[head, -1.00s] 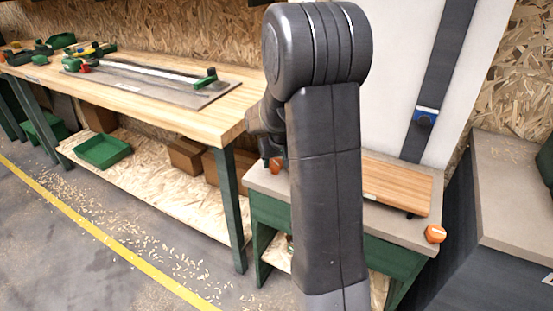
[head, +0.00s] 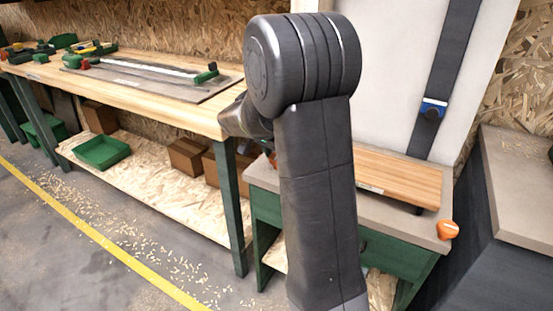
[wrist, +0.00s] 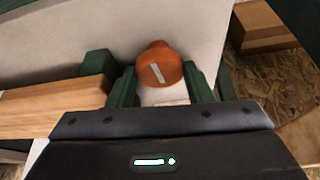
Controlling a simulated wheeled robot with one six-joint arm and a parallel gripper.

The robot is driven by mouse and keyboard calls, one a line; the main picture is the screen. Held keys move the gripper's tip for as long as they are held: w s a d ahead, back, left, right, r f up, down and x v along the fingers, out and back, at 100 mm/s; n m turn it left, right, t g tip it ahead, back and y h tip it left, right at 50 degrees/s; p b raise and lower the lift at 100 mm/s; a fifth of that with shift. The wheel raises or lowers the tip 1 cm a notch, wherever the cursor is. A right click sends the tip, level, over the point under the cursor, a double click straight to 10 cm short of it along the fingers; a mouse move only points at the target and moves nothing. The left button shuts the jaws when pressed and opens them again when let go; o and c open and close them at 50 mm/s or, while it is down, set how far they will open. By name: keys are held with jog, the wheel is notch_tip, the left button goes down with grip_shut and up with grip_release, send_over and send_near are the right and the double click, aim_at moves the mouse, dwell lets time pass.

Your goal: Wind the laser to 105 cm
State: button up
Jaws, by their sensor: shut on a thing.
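The laser appears to be the blue-and-dark carriage (head: 433,107) on the dark upright rail (head: 453,60) against a pale panel. Any scale is too small to read. In the wrist view, my gripper (wrist: 162,84) has its two green fingers either side of an orange knob (wrist: 158,62), shut on it. The knob's face carries a pale stripe, slightly tilted. In the head view, my arm hides the gripper; a sliver of the orange knob (head: 272,158) shows beside it. A second orange knob (head: 447,229) sits at the right front edge of the bench top.
A wooden board (head: 400,178) lies on the grey-topped green bench (head: 385,224) below the rail. A long wooden workbench (head: 190,115) with tools stands left. A grey-topped unit (head: 520,180) stands right. The floor at front left is clear apart from shavings.

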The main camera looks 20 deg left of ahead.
jog(key=m, duration=0.1)
jog(key=m+h, duration=0.1)
jog(key=m, duration=0.1)
jog(key=shift+a+m+g, duration=0.2)
jog(key=shift+m+g, duration=0.1)
jog(key=shift+m+g+h, duration=0.5)
jog(key=shift+m+h, duration=0.2)
jog(key=shift+m, duration=1.1)
jog(key=shift+w, duration=0.1)
jog(key=o, duration=1)
jog(key=p+v, duration=0.3)
jog(key=v, duration=1)
jog(key=shift+a+r, duration=0.25)
jog(key=shift+r, duration=0.05)
